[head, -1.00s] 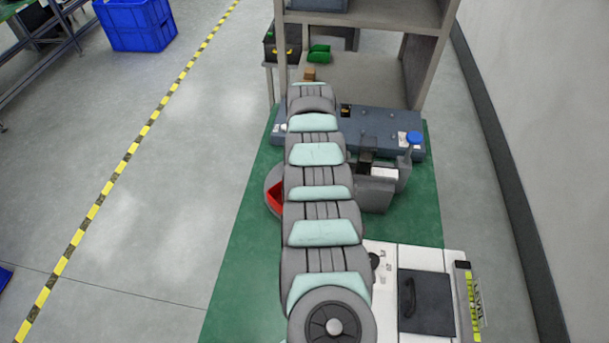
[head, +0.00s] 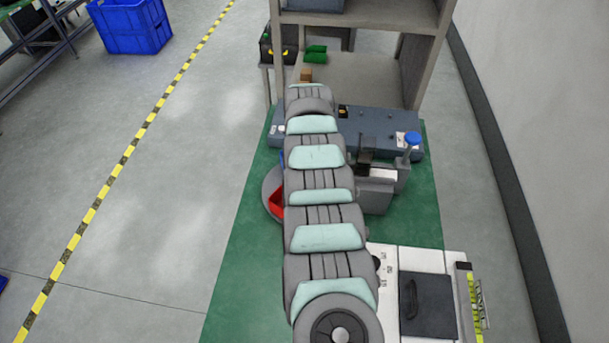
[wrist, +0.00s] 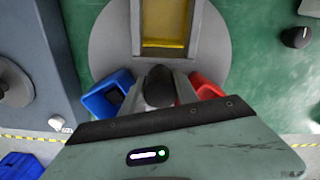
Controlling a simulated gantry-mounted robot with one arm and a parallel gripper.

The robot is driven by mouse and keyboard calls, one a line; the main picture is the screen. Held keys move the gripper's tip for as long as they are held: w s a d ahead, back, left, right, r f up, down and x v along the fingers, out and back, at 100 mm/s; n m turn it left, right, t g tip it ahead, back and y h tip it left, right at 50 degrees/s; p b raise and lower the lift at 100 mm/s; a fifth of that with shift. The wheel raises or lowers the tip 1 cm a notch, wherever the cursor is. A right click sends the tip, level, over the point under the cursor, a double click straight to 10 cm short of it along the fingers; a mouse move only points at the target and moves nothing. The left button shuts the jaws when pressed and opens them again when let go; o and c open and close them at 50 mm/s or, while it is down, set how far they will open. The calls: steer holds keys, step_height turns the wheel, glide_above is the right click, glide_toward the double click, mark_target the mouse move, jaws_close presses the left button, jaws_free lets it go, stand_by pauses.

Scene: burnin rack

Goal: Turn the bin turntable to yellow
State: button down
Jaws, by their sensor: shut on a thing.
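The bin turntable is a round grey disc (wrist: 110,40) in the wrist view. A yellow bin (wrist: 163,40) is at its far side, at the top of the picture. A blue bin (wrist: 108,95) is at the near left and a red bin (wrist: 208,88) at the near right. My gripper (wrist: 160,88) is over the middle, shut on a dark rounded knob between the bins; my wrist housing hides part of the grip. In the head view my arm covers most of the turntable (head: 268,183); the red bin (head: 276,204) and a sliver of blue show at its left.
A blue-grey cabinet (head: 385,130) lies beyond the turntable, with a rack (head: 425,60) behind it. A white machine with a dark lid (head: 428,305) stands at the near right. Green floor (head: 245,250) left of my arm is clear.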

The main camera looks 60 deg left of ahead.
steer(key=c, duration=1.2)
jaws_free()
step_height(320, 180, up, 11)
steer(key=shift+f, duration=0.1)
